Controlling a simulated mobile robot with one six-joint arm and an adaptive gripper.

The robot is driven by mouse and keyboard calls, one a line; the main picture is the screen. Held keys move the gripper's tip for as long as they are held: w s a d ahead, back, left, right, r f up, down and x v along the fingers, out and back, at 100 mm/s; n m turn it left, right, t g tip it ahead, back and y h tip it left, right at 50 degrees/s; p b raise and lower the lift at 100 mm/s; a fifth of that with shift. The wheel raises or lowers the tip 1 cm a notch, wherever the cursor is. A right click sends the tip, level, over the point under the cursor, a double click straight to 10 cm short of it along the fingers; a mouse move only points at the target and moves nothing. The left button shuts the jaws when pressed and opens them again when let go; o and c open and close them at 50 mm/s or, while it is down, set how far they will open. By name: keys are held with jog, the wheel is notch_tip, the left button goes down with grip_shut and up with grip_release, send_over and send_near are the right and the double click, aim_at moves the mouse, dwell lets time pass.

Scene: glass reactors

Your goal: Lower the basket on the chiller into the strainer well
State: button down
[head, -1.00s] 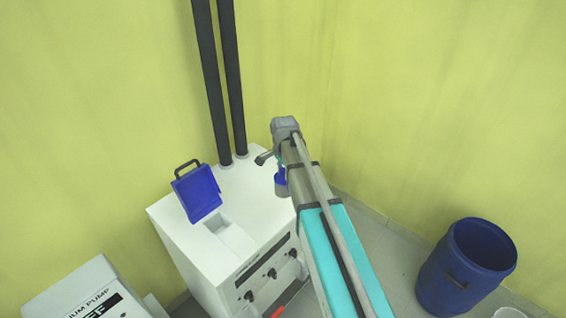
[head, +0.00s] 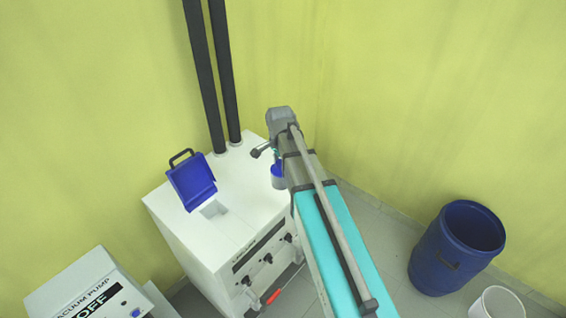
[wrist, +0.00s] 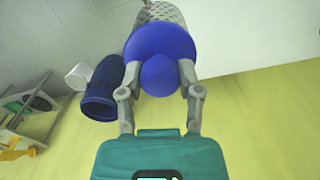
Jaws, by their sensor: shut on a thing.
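The white chiller (head: 190,240) stands at the left of centre in the head view. Its blue lid (head: 191,182) is raised, and the square strainer well (head: 214,209) in its top is open. The basket (wrist: 160,45) has a blue top with a round knob and a pale perforated body. My gripper (wrist: 160,75) is shut on the blue knob in the wrist view. In the head view the basket (head: 278,180) is partly hidden by my arm, to the right of the well near the chiller's right side. The basket's lower end is cut off in the wrist view.
Two black pipes (head: 213,80) rise from the chiller's back. A vacuum pump (head: 85,290) reading OFF stands at lower left. A blue drum (head: 456,250) and a white bucket (head: 497,304) stand on the floor at right. A shelf (wrist: 30,115) shows in the wrist view.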

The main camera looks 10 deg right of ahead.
jog(key=shift+w+a+f+b, duration=0.2)
jog(key=shift+a+f+b, duration=0.1)
jog(key=shift+a, duration=0.25)
jog(key=w+a+f+n+b, duration=0.1)
jog(key=a+f+n+b, duration=0.2)
jog(key=a, duration=0.9)
jog(key=w+a+f+n+b, duration=0.2)
jog(key=a+f+b, duration=0.3)
jog(key=a, duration=0.8)
jog(key=shift+a+n, duration=0.15)
jog(key=shift+n, duration=0.35)
jog(key=shift+f+b, duration=1.7)
jog(key=shift+b, duration=0.05)
jog(key=shift+f+b, duration=3.75)
jog(key=shift+f, duration=0.05)
